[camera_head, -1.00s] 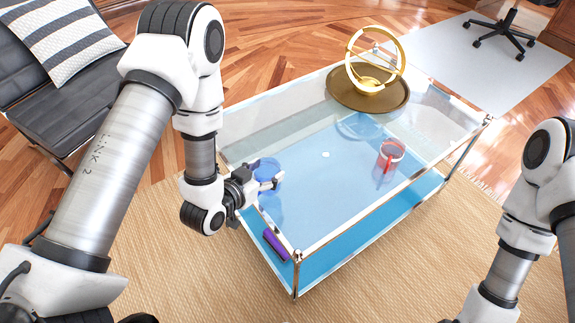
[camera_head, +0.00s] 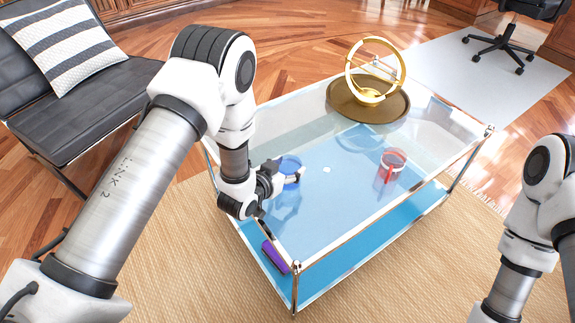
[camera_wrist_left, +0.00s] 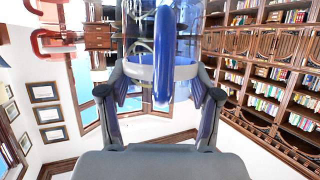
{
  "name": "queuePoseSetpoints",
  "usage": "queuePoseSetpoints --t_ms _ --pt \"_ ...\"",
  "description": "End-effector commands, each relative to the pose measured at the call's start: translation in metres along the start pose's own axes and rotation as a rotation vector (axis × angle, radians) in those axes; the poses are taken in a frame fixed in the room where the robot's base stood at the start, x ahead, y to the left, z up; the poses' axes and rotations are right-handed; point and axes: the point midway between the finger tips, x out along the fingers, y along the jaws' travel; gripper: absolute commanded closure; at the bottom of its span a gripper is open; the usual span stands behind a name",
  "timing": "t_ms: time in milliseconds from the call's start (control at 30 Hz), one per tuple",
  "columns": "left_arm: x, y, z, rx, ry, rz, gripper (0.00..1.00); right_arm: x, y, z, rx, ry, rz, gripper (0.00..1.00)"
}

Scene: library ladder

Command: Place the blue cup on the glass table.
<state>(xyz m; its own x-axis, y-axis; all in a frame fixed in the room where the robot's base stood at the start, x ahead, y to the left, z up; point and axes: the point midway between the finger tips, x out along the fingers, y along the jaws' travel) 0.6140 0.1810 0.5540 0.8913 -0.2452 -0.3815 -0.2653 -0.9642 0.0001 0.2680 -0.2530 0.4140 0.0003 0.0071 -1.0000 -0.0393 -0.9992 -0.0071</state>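The blue cup (camera_head: 290,167) is in my left gripper (camera_head: 284,178), over the near left part of the glass table (camera_head: 340,217). In the left wrist view the blue cup (camera_wrist_left: 162,68) fills the space between the two fingers (camera_wrist_left: 160,95), its handle towards the camera. A blue reflection shows below it in the glass. I cannot tell whether its base touches the glass. A red cup (camera_head: 392,166) stands on the right part of the table. Only part of my right arm shows at the right edge; its gripper is out of view.
A gold ring ornament (camera_head: 375,70) stands on a round brown tray (camera_head: 342,105) at the table's far end. A purple object (camera_head: 275,257) lies at the near left corner. A black chair (camera_head: 88,102) stands at the left.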

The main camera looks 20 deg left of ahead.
Motion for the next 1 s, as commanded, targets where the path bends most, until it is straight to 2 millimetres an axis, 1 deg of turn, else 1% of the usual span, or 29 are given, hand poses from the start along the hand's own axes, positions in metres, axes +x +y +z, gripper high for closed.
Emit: queuePoseSetpoints --t_ms 33,67,333,467,567,800,900,1000 --pt "0.0 0.0 0.0 0.0 0.0 0.0 0.16 0.0 0.0 0.0 0.0 0.0 0.0 1.0" --pt "0.0 0.0 0.0 0.0 0.0 0.0 0.12 0.0 0.0 0.0 0.0 0.0 0.0 1.0" --pt "0.0 0.0 0.0 0.0 0.0 0.0 0.12 0.0 0.0 0.0 0.0 0.0 0.0 1.0" --pt "-0.005 0.0 -0.005 -0.001 -0.001 0.0 0.12 -0.004 0.0 0.0 0.0 0.0 0.0 1.0" --pt "-0.021 0.0 -0.005 -0.001 -0.003 -0.001 0.12 -0.008 0.0 0.0 0.0 0.0 0.0 1.0" --pt "-0.084 -0.001 -0.005 -0.004 -0.003 -0.002 0.12 -0.019 0.0 0.0 0.0 0.0 0.0 1.0" --pt "-0.105 -0.001 -0.004 -0.003 -0.003 -0.001 0.12 -0.022 0.0 0.0 0.0 0.0 0.0 1.0" --pt "-0.117 -0.001 -0.004 -0.002 -0.001 -0.001 0.12 -0.023 0.0 0.0 0.0 0.0 0.0 1.0"
